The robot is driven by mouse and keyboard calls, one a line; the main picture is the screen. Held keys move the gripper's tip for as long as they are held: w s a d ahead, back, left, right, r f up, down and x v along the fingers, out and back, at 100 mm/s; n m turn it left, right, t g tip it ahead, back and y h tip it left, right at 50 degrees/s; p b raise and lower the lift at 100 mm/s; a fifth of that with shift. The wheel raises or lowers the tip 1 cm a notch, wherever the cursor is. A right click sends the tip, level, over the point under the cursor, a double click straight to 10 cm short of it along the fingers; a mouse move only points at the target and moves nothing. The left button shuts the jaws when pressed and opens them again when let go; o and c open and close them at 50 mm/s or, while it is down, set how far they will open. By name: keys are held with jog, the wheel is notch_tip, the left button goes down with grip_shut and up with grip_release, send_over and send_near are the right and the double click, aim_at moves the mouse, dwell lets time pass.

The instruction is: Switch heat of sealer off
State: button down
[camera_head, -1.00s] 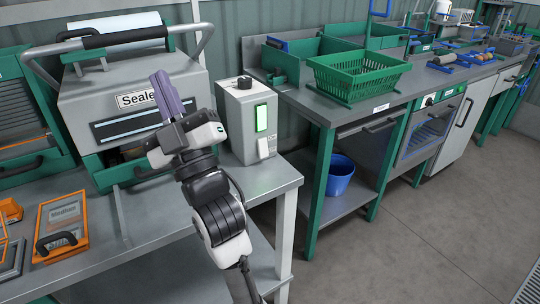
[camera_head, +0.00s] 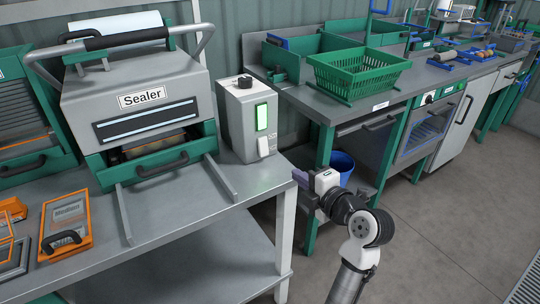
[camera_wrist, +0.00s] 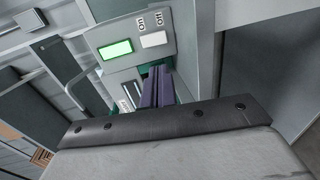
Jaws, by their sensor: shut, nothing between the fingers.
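The sealer (camera_head: 140,110) is a grey machine with a "Sealer" label, a dark window and a green base, standing on the left bench. My gripper (camera_head: 302,176) is off the bench's right corner, apart from the box. Its purple fingers (camera_wrist: 162,88) are shut and empty.
The left bench top (camera_head: 185,195) is clear in front of the box. Orange-framed trays (camera_head: 66,225) lie at its left. The right bench (camera_head: 340,105) carries a green basket (camera_head: 358,75). A blue bucket (camera_head: 342,167) stands on its lower shelf, partly behind my gripper.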

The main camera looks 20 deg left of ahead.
aim_at(264, 152)
jog(key=p+x, duration=0.4)
jog(key=x, duration=1)
jog(key=shift+r, duration=0.1)
